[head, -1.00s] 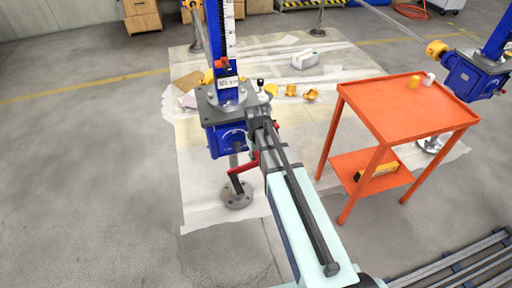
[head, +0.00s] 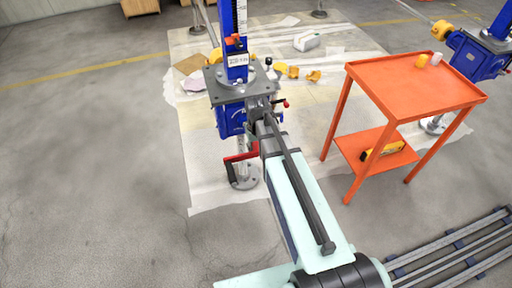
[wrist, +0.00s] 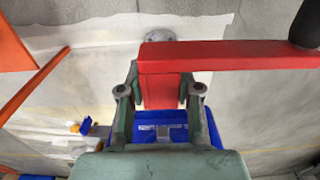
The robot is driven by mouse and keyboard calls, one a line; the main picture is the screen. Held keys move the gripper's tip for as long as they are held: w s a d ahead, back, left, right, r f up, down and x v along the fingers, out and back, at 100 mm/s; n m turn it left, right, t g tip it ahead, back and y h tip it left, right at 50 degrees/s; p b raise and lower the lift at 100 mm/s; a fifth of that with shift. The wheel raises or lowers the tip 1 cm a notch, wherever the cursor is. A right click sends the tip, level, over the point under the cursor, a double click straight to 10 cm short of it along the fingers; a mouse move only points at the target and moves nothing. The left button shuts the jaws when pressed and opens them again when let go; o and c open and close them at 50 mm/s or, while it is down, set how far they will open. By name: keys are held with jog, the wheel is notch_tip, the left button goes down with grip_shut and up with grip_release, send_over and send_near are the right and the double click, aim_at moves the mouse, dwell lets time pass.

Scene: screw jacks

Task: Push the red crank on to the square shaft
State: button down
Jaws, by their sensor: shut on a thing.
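The red crank (head: 243,156) hangs at the near side of the blue screw jack (head: 230,121), with its black handle (head: 230,172) at the lower left. In the wrist view, the crank's red end block (wrist: 160,85) sits between the fingers of my gripper (wrist: 160,98), and its arm runs right to the black handle (wrist: 306,22). My gripper is shut on the crank. Blue jack housing (wrist: 176,118) shows beyond the block. A small grey square piece, possibly the square shaft (wrist: 162,134), shows against the blue. I cannot tell whether crank and shaft touch.
An orange cart (head: 415,88) stands to the right, with a yellow case (head: 383,150) on its lower shelf. A second blue jack (head: 470,60) is behind it. Yellow parts (head: 312,76) and a white box (head: 306,41) lie on the sheeting. The floor at left is clear.

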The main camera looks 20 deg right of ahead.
jog(key=shift+w+a+p, duration=0.1)
jog(key=shift+w+p, duration=0.4)
jog(key=shift+w, duration=2.4)
jog(key=shift+w+a+r+p, duration=0.1)
jog(key=shift+w+p, duration=0.85)
jog(key=shift+w, duration=1.55)
dwell(0.8)
jog(key=shift+s, duration=0.15)
jog(key=shift+s, duration=1.95)
